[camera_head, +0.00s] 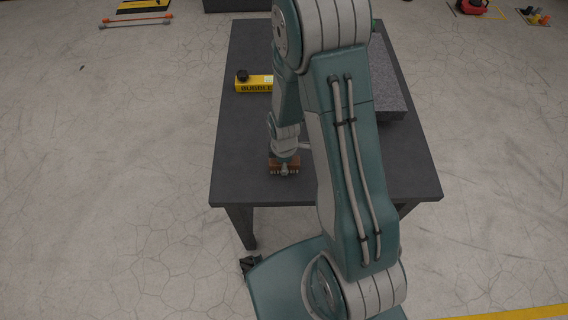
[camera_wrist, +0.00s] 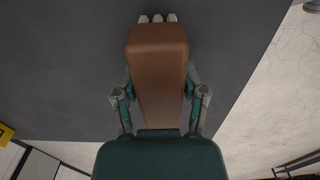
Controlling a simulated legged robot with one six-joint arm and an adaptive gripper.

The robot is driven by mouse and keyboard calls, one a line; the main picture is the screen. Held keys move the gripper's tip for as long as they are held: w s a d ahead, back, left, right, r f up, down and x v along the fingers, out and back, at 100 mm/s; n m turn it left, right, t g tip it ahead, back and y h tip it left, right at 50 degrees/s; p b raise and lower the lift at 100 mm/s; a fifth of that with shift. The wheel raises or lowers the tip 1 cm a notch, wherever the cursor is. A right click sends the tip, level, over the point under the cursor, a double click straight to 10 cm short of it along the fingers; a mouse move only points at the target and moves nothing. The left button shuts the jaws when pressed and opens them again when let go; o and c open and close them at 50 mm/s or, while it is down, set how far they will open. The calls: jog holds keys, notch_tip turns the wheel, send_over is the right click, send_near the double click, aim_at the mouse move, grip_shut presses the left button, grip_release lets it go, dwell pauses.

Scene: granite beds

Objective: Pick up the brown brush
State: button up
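The brown brush (camera_wrist: 158,75) fills the middle of the wrist view, with pale tufts showing past its far end. My gripper (camera_wrist: 160,98) has one finger along each side of it. The fingers lie close to its sides, and their tips are partly hidden by it. I cannot tell whether they press on it. In the head view the brush (camera_head: 284,168) is at the near part of the dark table (camera_head: 240,140), directly below my gripper (camera_head: 285,160). I see no clear gap between the brush and the tabletop.
A yellow and black box (camera_head: 254,87) lies farther back on the table, left of my arm. A grey granite slab (camera_head: 388,100) is on the right side, partly hidden by my arm. Beyond the edges is concrete floor (camera_head: 110,200).

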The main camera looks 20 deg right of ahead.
grip_shut()
jog(key=shift+r, duration=0.1)
jog(key=shift+r, duration=0.6)
jog(key=w+d+r, duration=0.3)
jog(key=d+r, duration=0.8)
jog(key=d, duration=0.2)
jog(key=shift+d+r, duration=0.35)
